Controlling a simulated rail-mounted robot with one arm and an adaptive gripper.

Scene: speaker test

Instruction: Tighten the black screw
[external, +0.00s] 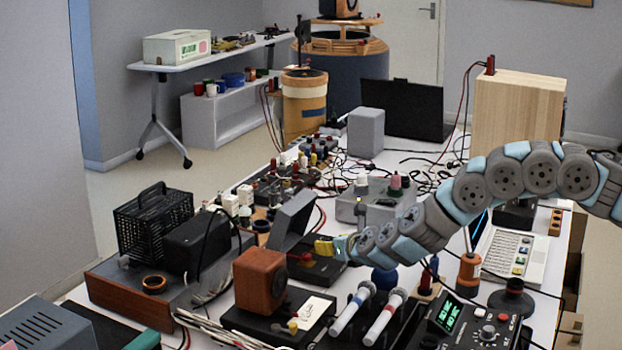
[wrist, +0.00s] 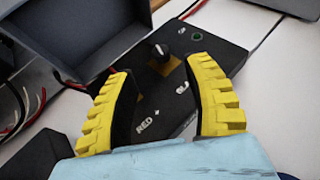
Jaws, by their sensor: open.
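In the wrist view a black screw-like knob (wrist: 161,52) with a pale tip stands on a black box (wrist: 222,52). The box carries white lettering, "RED +" and a partly hidden word starting "BLA". My gripper (wrist: 160,69) has two yellow ribbed fingers, spread apart and empty. The knob shows just beyond the gap between their tips, with no visible contact. In the external view my gripper (external: 326,246) is low over the same black box (external: 316,268), coming from the right. The knob cannot be made out there.
A grey open tray-like part (wrist: 85,35) rises close to the left finger; it also shows in the external view (external: 292,218). Cables lie around the box. White tabletop (wrist: 285,85) is clear on the right.

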